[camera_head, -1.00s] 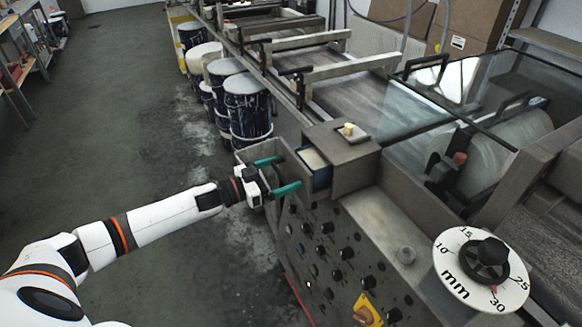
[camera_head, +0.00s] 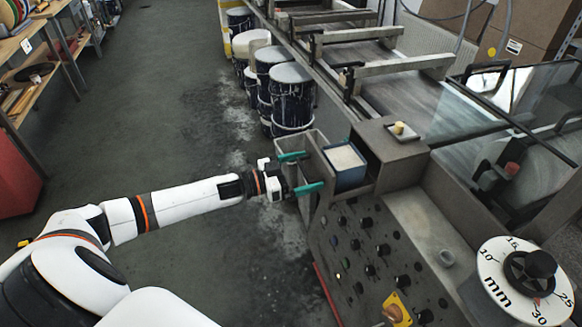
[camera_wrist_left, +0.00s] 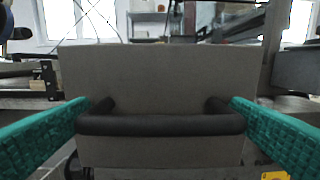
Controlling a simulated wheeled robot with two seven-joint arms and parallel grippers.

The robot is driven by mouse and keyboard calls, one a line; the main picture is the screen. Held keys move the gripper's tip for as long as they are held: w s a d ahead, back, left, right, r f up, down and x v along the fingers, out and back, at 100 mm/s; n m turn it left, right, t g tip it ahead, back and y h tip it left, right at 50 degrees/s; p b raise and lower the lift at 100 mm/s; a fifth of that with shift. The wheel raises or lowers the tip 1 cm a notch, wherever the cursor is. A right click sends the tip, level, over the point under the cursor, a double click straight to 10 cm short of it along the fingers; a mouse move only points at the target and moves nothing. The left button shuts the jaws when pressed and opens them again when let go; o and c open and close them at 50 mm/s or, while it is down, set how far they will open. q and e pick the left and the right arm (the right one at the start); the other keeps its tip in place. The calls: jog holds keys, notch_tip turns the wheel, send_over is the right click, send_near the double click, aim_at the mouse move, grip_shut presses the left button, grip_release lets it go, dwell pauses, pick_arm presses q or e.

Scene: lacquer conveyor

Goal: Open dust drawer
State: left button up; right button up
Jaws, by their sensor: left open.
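The dust drawer (camera_head: 317,145) is a grey box drawer, partly pulled out of its housing on the machine's near left corner. A blue container with pale contents (camera_head: 345,160) shows behind its front panel. In the left wrist view the grey drawer front (camera_wrist_left: 160,75) fills the middle, with a black bar handle (camera_wrist_left: 160,124) across it. My left gripper (camera_head: 314,171) is at the drawer front. Its green fingers are open, one at each end of the handle, as the left wrist view also shows (camera_wrist_left: 160,103). My right gripper is not in view.
A control panel with knobs (camera_head: 365,255) lies below the drawer, and a white mm dial (camera_head: 497,292) is at the right. Blue drums (camera_head: 290,100) stand behind the drawer. Shelves (camera_head: 35,70) line the left. The floor (camera_head: 170,120) between is clear.

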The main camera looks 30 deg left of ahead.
pick_arm(q)
jog(key=b+v, duration=0.1)
jog(key=v, duration=1)
jog(key=shift+s+a, duration=0.25)
jog(key=s+a+f+n+y, duration=0.1)
jog(key=a+f+n+y, duration=0.15)
jog(key=f, duration=0.55)
jog(key=s+a+f+n+y, duration=0.1)
jog(key=s+a+f+y, duration=0.15)
jog(key=f, duration=0.45)
jog(key=s+a+f+n+y, duration=0.1)
jog(key=a+f+y, duration=0.25)
jog(key=f, duration=0.45)
jog(key=s+d+f+n+g+y, duration=0.15)
jog(key=s+f+g+y, duration=0.35)
jog(key=f, duration=0.6)
jog(key=s+d+f+g+h, duration=0.25)
jog(key=s+d+f, duration=0.45)
jog(key=s+f, duration=0.65)
jog(key=s+d+f+g, duration=0.2)
jog(key=s+d+f, duration=0.1)
jog(key=s+d, duration=0.3)
jog(key=s+d+f+g, duration=0.3)
jog(key=s+d, duration=0.4)
jog(key=s, duration=0.3)
jog(key=shift+d+m+g, duration=0.3)
jog(key=shift+m+g, duration=0.05)
jog(key=shift+m, duration=0.05)
